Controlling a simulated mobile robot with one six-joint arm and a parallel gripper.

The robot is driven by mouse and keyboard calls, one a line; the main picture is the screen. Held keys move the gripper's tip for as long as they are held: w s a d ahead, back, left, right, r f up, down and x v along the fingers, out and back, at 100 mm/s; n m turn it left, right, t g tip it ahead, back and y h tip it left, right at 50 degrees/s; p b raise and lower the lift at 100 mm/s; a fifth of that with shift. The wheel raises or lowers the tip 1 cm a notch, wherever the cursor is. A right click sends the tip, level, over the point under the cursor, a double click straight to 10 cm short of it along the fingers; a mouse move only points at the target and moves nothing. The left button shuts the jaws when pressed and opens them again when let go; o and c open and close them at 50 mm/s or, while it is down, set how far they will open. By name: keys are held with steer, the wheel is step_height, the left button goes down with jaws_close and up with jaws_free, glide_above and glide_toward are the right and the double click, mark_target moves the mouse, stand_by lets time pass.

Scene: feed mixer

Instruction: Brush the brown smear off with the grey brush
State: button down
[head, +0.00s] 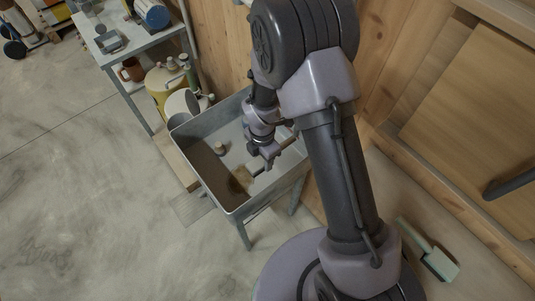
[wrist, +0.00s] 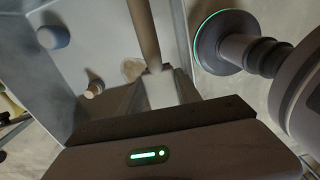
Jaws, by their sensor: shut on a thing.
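The brown smear (head: 242,179) is a tan-brown patch on the floor of a grey metal trough (head: 184,137), near its front corner. In the wrist view a pale tan patch (wrist: 132,68) shows beside the held handle; it looks like the smear. My gripper (head: 269,153) is low inside the trough, to the upper right of the smear. In the wrist view my gripper (wrist: 161,90) is shut on a brownish rod-like handle (wrist: 143,30), likely the brush's. The brush's head is not clear in either view, and I cannot tell whether it touches the smear.
A small pale knob-like object (head: 220,148) stands in the trough. The trough's raised walls surround my gripper. A grey table (head: 105,50) and a yellow container (head: 163,88) stand beyond it. A pale green dustpan-like tool (head: 439,263) lies at right. The floor at left is clear.

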steer(key=shift+s+f, duration=0.1)
steer(key=shift+f, duration=0.05)
step_height(320, 180, down, 16)
steer(key=b, duration=1.2)
steer(key=shift+a+r, duration=0.15)
steer(key=shift+r, duration=0.05)
steer(key=shift+f+b, duration=0.55)
steer(key=shift+f, duration=0.15)
steer(key=shift+w+a+r, duration=0.1)
steer(key=shift+w+a, duration=0.4)
steer(key=shift+w, duration=0.25)
steer(key=shift+w+a+r, duration=0.1)
steer(key=shift+w+a, duration=0.4)
steer(key=shift+w, duration=0.25)
steer(key=shift+w+a+f+b, duration=0.1)
steer(key=shift+w+a+b, duration=0.05)
steer(key=shift+w+a, duration=0.6)
steer(key=shift+w+a+f+b, duration=0.15)
steer(key=shift+w+a, duration=0.25)
steer(key=shift+w, duration=0.6)
steer(key=shift+w+a+b, duration=0.2)
steer(key=shift+w+a, duration=0.4)
steer(key=shift+w, duration=0.25)
steer(key=shift+w+a+r+b, duration=0.1)
steer(key=shift+w+a+b, duration=0.05)
steer(key=shift+w+a, duration=0.55)
steer(key=shift+w+a+r+b, duration=0.15)
steer(key=shift+w+a, duration=0.25)
steer(key=shift+w, duration=0.5)
steer(key=shift+a, duration=0.15)
